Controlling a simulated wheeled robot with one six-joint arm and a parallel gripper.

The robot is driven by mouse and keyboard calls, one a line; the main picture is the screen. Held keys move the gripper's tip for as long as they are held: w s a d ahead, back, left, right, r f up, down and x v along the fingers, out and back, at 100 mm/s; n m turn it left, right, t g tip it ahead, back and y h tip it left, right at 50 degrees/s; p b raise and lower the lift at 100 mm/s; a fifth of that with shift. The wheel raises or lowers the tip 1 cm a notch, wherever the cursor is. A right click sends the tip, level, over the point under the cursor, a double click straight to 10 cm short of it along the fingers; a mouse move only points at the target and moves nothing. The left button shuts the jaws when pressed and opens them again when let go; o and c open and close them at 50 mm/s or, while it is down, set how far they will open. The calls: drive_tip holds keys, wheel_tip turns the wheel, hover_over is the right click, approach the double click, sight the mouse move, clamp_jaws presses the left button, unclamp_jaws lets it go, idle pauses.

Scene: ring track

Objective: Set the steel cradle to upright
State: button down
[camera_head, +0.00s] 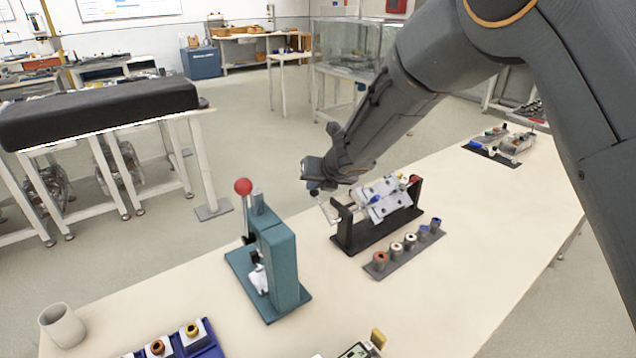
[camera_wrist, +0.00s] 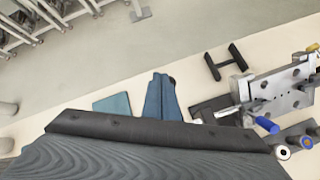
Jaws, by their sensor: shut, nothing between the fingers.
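The steel cradle (camera_head: 385,200) is a silver plate with blocks, held tilted between the posts of a black stand (camera_head: 377,232) on the table. The cradle also shows at the right of the wrist view (camera_wrist: 280,90), with a blue-ended pin (camera_wrist: 267,124) on its near side. A thin light bar (camera_head: 328,209) shows at the cradle's left end. My gripper (camera_head: 316,188) is shut and empty, above and left of the cradle, close to the bar. I cannot tell whether they touch. My dark arm parts hide the lower middle of the wrist view.
A teal press (camera_head: 275,260) with a red-knobbed lever stands left of the stand. A rack (camera_head: 405,250) of several small parts lies in front. A blue tray (camera_head: 200,345) and a beige cup (camera_head: 63,325) sit nearer. The table's right front is clear.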

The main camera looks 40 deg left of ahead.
drive_tip(key=shift+w+a+f, duration=0.2)
drive_tip(key=shift+a+f, duration=0.3)
drive_tip(key=shift+a, duration=0.25)
idle(0.5)
